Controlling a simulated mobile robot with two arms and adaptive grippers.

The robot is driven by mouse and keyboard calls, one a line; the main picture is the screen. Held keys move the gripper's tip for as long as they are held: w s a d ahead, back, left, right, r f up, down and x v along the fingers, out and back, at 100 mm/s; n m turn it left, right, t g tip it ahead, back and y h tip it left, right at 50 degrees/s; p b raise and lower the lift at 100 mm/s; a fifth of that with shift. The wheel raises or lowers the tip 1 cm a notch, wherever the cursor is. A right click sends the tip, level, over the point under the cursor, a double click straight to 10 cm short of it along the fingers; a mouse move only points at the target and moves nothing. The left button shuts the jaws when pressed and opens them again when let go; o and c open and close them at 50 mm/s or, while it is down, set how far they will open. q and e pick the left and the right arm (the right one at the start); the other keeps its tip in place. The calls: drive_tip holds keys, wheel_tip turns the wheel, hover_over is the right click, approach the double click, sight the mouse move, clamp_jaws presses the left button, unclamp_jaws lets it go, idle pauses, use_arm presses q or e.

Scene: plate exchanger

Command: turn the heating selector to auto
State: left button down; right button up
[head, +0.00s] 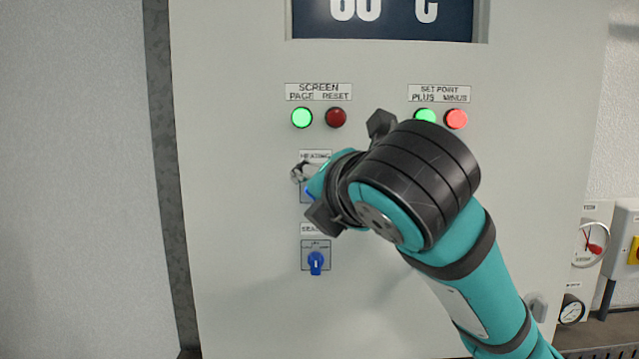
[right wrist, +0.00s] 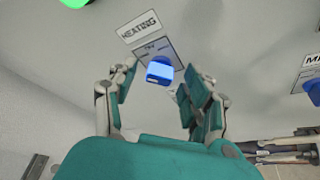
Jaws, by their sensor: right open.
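The heating selector is a blue knob (right wrist: 159,72) on a small marked plate under a "HEATING" label (right wrist: 139,25) in the right wrist view. The knob's markings are too small to read, so its setting is unclear. In the head view its label (head: 315,155) shows, but my right arm hides most of the selector. My right gripper (right wrist: 162,80) is open, with its two fingers on either side of the knob and gaps visible between them and it. My left gripper is not in view.
Below the heating selector is another blue selector (head: 316,262). Above are a lit green button (head: 301,118), a dark red button (head: 336,117), set point buttons (head: 456,118) and a display (head: 385,20). Another knob (right wrist: 313,92) is at the wrist view's right edge.

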clamp_jaws()
idle(0.4)
drive_tip(key=shift+a+f+m+t+y+b, duration=0.1)
drive_tip(key=shift+f+m+t+y+b, duration=0.2)
drive_tip(key=shift+m+t+b, duration=1.65)
drive_tip(key=shift+f+m+t+y+b, duration=0.15)
drive_tip(key=shift+m+y+b, duration=0.15)
drive_tip(key=shift+m+b, duration=3.5)
drive_tip(key=shift+a+f+m+t+y+b, duration=0.2)
drive_tip(key=shift+m+t+b, duration=0.7)
drive_tip(key=shift+m+b, duration=2)
drive_tip(key=shift+w+d, duration=0.1)
drive_tip(key=shift+d, duration=0.1)
